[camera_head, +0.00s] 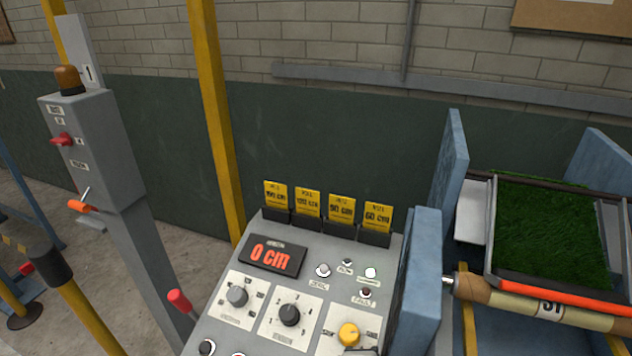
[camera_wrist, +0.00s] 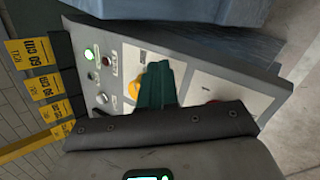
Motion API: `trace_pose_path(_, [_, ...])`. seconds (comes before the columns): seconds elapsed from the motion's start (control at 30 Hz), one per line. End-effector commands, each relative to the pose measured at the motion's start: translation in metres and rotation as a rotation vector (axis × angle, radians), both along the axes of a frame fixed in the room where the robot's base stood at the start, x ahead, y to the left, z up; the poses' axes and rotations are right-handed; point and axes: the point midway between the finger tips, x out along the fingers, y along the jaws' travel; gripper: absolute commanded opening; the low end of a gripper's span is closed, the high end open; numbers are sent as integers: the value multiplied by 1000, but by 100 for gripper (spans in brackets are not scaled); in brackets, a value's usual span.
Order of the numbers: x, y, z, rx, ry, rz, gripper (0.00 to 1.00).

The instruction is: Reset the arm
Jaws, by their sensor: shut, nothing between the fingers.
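My gripper (camera_wrist: 160,86) shows in the wrist view as two dark green fingers, shut together and empty. The fingers are in front of the grey control panel (camera_wrist: 118,50) and hide part of it. A yellow knob (camera_wrist: 133,89) shows just left of the fingers, and I cannot tell whether they touch the panel. There the control panel (camera_head: 325,262) stands at bottom centre with a red "0 cm" display (camera_head: 271,256), a black knob (camera_head: 289,315) and a yellow knob (camera_head: 348,335).
Several yellow cards (camera_head: 342,208) stand along the panel's back edge. Blue posts (camera_head: 418,270) rise to its right, beside a green turf tray (camera_head: 492,240) and a tan roll (camera_head: 520,301). A grey switch box (camera_head: 95,150) and yellow pole (camera_head: 215,120) are left.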

Motion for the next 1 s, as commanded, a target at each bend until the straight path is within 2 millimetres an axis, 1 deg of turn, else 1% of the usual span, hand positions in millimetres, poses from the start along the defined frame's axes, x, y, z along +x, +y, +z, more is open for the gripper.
trace_pose_path(0.03, [-9, -23, -15, 62, 26, -80, 0])
trace_pose_path(0.07, [-16, -36, -24, 106, 42, -134, 0])
trace_pose_path(0.1, [-27, -55, -37, 173, 64, -219, 0])
trace_pose_path(0.13, [-37, -69, -47, 227, 81, -289, 0])
trace_pose_path(0.17, [-48, -84, -57, 285, 97, -367, 0])
trace_pose_path(0.2, [-65, -103, -70, 360, 117, -473, 0])
trace_pose_path(0.27, [-91, -126, -86, 467, 142, -636, 0])
trace_pose_path(0.3, [-109, -139, -95, 532, 156, -740, 0])
trace_pose_path(0.37, [-135, -155, -106, 622, 173, -893, 0])
trace_pose_path(0.4, [-152, -164, -112, 674, 181, -989, 0])
trace_pose_path(0.47, [-175, -173, -119, 745, 192, -1124, 0])
trace_pose_path(0.5, [-190, -178, -123, 788, 198, -1209, 0])
trace_pose_path(0.63, [-232, -187, -129, 900, 211, -1453, 0])
trace_pose_path(0.67, [-236, -186, -136, 915, 213, -1478, 0])
trace_pose_path(0.7, [-231, -185, -146, 914, 213, -1462, 0])
trace_pose_path(0.8, [-230, -184, -156, 914, 217, -1455, 0])
trace_pose_path(0.9, [-230, -183, -163, 916, 220, -1453, 0])
trace_pose_path(1.0, [-230, -183, -164, 917, 220, -1453, 0])
